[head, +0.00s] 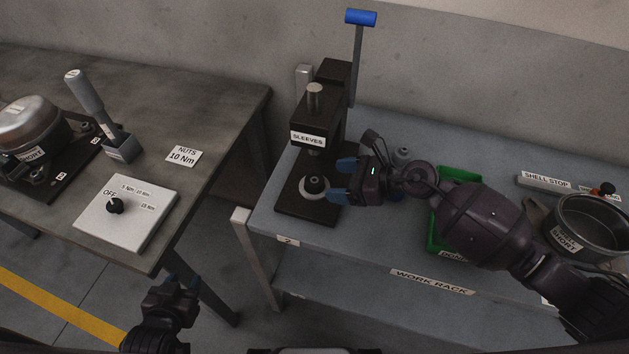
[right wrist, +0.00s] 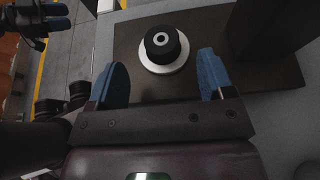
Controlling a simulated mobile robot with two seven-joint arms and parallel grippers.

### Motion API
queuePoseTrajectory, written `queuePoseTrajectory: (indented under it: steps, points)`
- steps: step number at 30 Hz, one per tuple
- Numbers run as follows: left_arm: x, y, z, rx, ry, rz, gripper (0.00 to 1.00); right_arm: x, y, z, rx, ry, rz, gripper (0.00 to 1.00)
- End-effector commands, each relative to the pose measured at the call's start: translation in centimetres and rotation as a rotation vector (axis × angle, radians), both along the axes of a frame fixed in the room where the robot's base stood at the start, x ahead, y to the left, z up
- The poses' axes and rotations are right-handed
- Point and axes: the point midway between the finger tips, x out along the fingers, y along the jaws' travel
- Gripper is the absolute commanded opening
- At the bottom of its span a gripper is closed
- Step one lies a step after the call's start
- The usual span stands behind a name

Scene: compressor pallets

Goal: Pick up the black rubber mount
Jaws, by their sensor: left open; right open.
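The black rubber mount (head: 314,184) sits upright on a pale round seat (head: 305,193) on the dark base of the sleeve press. In the right wrist view the mount (right wrist: 162,44) is a short black cylinder with a light ring and a hole on top. My right gripper (head: 337,181) is open just to the right of the mount. In the right wrist view its blue fingers (right wrist: 165,80) stand apart, with the mount a little beyond the tips and between their lines. My left gripper (head: 176,285) is open and empty, low in front of the left table.
The sleeve press (head: 322,118) with its blue-topped lever (head: 360,17) rises behind the mount. A green bin (head: 437,230) lies under my right arm, and a pot (head: 588,222) stands at the right. The left table holds a white dial box (head: 126,213).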

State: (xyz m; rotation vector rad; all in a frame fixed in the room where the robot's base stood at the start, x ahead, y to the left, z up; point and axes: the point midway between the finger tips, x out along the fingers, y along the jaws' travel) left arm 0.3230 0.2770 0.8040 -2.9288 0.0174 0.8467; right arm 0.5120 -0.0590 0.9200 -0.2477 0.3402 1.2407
Motion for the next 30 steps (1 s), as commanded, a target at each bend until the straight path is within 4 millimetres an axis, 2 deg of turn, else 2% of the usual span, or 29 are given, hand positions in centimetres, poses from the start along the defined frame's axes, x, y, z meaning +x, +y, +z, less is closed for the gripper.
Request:
queuePoseTrajectory:
  steps: [10,20,30]
  points:
    - [0.5,-0.1,1.0,0.000,-0.016,-0.003,0.43,1.3,3.8,-1.4,0.002,0.001,-0.001,0.75]
    - [0.5,-0.1,1.0,0.000,-0.015,-0.003,0.43,1.4,4.2,-1.6,0.001,0.000,0.000,0.75]
    - [0.0,0.0,0.6,0.000,-0.003,0.001,0.43,1.4,4.2,-1.6,0.001,0.001,0.000,0.23]
